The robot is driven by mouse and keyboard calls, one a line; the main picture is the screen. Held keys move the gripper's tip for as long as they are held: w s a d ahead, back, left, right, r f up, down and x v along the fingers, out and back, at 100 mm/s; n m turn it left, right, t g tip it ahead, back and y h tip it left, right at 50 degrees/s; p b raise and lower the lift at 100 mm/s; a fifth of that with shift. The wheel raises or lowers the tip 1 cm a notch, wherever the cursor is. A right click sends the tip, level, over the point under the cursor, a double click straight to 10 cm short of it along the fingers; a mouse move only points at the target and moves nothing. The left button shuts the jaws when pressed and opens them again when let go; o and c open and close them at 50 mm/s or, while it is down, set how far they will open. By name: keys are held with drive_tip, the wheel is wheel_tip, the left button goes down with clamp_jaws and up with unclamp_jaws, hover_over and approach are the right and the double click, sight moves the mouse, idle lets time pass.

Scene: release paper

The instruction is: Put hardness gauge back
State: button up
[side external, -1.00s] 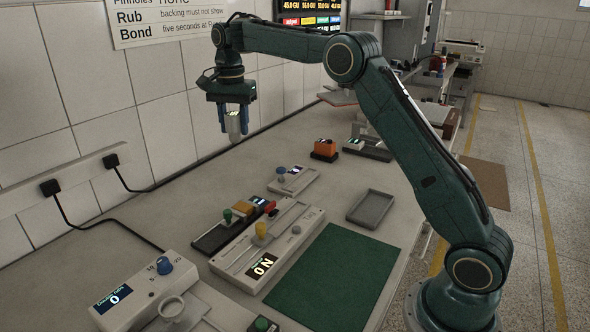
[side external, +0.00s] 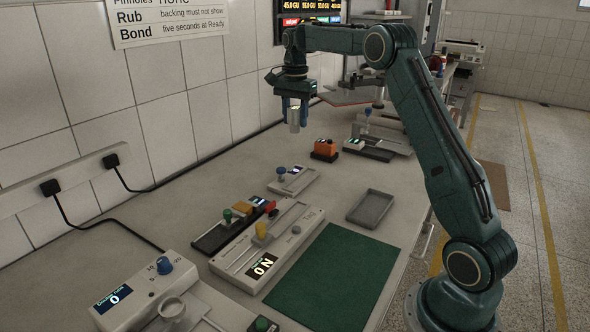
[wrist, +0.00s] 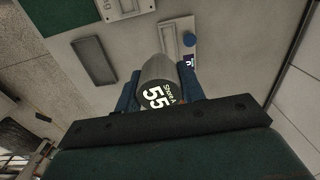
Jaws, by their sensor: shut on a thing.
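The hardness gauge (side external: 294,119) is a silver-grey cylinder held upright between the blue fingers of my gripper (side external: 293,108), well above the bench near the back wall. In the wrist view the gauge (wrist: 157,80) shows a dark face reading "Shore A 55", and my gripper (wrist: 158,94) has a finger on each side of it. The gauge touches nothing but the fingers. I cannot tell which spot on the bench is its resting place.
A small plate with a blue knob (side external: 292,181), an empty grey tray (side external: 370,208), a long white device (side external: 268,243) and a green mat (side external: 334,278) lie nearer. Open bench lies along the wall.

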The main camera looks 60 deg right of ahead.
drive_tip(key=s+d+f+m, duration=0.2)
drive_tip(key=s+d, duration=0.7)
drive_tip(key=d, duration=0.2)
wheel_tip(320, 180, down, 15)
drive_tip(key=shift+f, duration=0.1)
drive_tip(key=shift+f, duration=2.15)
drive_tip(key=shift+f, duration=0.15)
drive_tip(key=o, duration=1.2)
wheel_tip(320, 180, up, 12)
